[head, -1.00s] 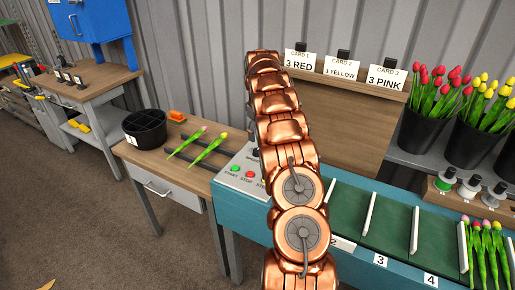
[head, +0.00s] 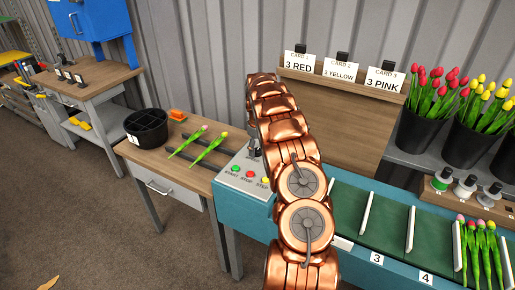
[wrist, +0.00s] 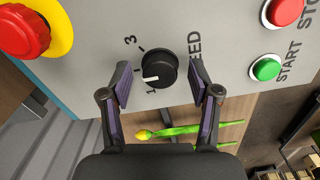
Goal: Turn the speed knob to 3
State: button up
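The black speed knob (wrist: 159,69) sits on the grey control panel (wrist: 222,60) in the wrist view. Its white pointer mark lies toward the printed 1. A 3 is printed to the knob's upper left, and part of the word SPEED shows to its right. My gripper (wrist: 160,80) is open, with one dark finger on each side of the knob and a visible gap on both sides. In the head view my gripper (head: 254,146) hangs over the back of the control panel (head: 243,185), and the knob is hidden there.
The panel also carries a green START button (wrist: 266,69), a red STOP button (wrist: 284,11) and a large red button on yellow (wrist: 24,30). Tulips (head: 208,150) lie on the wooden table to the left. The green conveyor (head: 385,223) runs right.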

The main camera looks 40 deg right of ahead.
jog(key=c, duration=1.1)
jog(key=shift+f+b, duration=0.15)
jog(key=shift+b, duration=0.25)
jog(key=shift+a+f+m+b, duration=0.1)
jog(key=shift+f+m+b, duration=0.1)
jog(key=shift+m+b, duration=1.7)
jog(key=shift+b, duration=0.4)
jog(key=m+b, duration=0.3)
jog(key=m, duration=0.1)
jog(key=shift+r, duration=0.15)
jog(key=shift+r+m+b, duration=0.15)
jog(key=shift+m+b, duration=1.05)
jog(key=shift+m, duration=0.9)
